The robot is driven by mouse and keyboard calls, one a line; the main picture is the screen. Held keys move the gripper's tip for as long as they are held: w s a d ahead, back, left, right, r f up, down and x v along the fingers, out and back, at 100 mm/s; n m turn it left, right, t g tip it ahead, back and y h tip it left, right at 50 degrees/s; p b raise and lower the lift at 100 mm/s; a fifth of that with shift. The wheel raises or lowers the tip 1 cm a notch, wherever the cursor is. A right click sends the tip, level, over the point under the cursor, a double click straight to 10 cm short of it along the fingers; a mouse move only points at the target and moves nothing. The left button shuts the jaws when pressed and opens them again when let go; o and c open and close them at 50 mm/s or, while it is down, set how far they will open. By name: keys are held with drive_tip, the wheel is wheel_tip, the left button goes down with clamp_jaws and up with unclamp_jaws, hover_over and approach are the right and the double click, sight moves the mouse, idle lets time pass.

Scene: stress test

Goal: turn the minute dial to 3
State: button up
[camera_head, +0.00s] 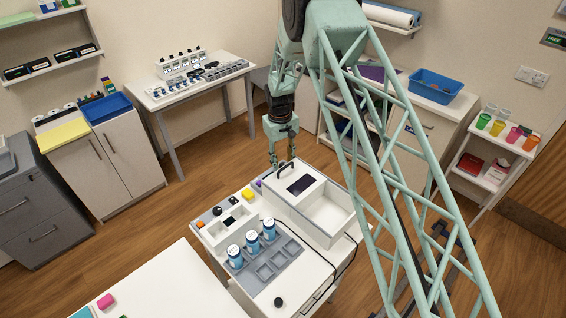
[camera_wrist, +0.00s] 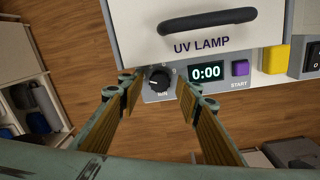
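The minute dial (camera_wrist: 159,80) is a round black knob on a grey plate, with a partly hidden label below it. It sits at the end of the UV lamp's front panel, beside a display (camera_wrist: 206,72) reading 0:00. My gripper (camera_wrist: 157,92) is open, with one finger on each side of the dial in the wrist view; I cannot tell whether either finger touches it. In the head view my gripper (camera_head: 273,162) points down at the far end of the white UV lamp unit (camera_head: 335,228). The dial cannot be made out there.
A purple START button (camera_wrist: 240,68), a yellow block (camera_wrist: 276,59) and a black switch (camera_wrist: 313,57) lie right of the display. The lamp's black handle (camera_wrist: 207,22) rises close by. Blue-labelled jars (camera_head: 252,242) stand in a grey rack nearer the head camera.

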drive_tip(key=shift+f, duration=0.3)
drive_tip(key=c, duration=0.9)
